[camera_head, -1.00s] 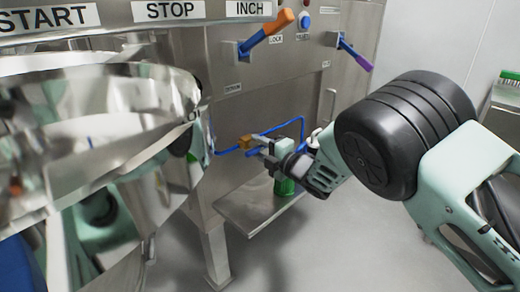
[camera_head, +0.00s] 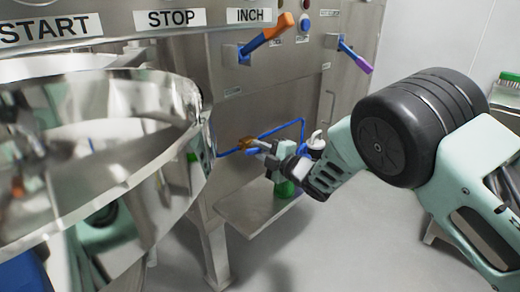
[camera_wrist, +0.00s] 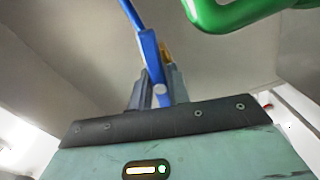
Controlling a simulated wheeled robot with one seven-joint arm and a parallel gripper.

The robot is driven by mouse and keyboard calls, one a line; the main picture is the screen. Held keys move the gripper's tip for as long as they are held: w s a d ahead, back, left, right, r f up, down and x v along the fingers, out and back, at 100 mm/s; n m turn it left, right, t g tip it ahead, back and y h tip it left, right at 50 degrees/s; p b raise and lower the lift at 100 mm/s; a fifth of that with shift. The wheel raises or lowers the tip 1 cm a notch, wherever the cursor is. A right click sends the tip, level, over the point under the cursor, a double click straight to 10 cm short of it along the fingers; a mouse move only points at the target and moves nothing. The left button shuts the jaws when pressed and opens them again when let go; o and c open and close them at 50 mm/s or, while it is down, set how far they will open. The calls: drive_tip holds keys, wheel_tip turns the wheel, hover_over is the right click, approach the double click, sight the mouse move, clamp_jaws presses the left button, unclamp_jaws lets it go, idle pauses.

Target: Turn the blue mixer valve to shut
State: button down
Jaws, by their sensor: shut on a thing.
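The blue mixer valve shows as a brass body (camera_head: 245,143) on a thin blue pipe (camera_head: 283,127), low on the steel machine front. Its blue lever (camera_wrist: 152,62) stands between my fingers in the wrist view, with a bit of brass behind it. My gripper (camera_head: 262,148) reaches in from the right at the valve and is shut on the lever. It also shows in the wrist view (camera_wrist: 158,88). The fingers partly hide the lever in the head view, and its exact angle is hard to tell.
Above are an orange-tipped lever (camera_head: 268,36) and a purple-tipped lever (camera_head: 355,55). A shiny steel bowl (camera_head: 150,190) fills the left. A green part (camera_head: 284,188) sits below my gripper, above a steel shelf (camera_head: 240,212). A green loop (camera_wrist: 240,12) shows in the wrist view.

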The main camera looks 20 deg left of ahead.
drive_tip(key=m+p, duration=0.1)
drive_tip(key=m, duration=1)
drive_tip(key=shift+m, duration=0.4)
drive_tip(key=shift+f+m, duration=0.1)
drive_tip(key=shift+m, duration=1.5)
drive_tip(key=c, duration=1.3)
unclamp_jaws()
drive_tip(key=shift+p, duration=0.3)
drive_tip(key=p+v, duration=0.2)
drive_tip(key=v, duration=1.5)
drive_tip(key=shift+s+d, duration=0.2)
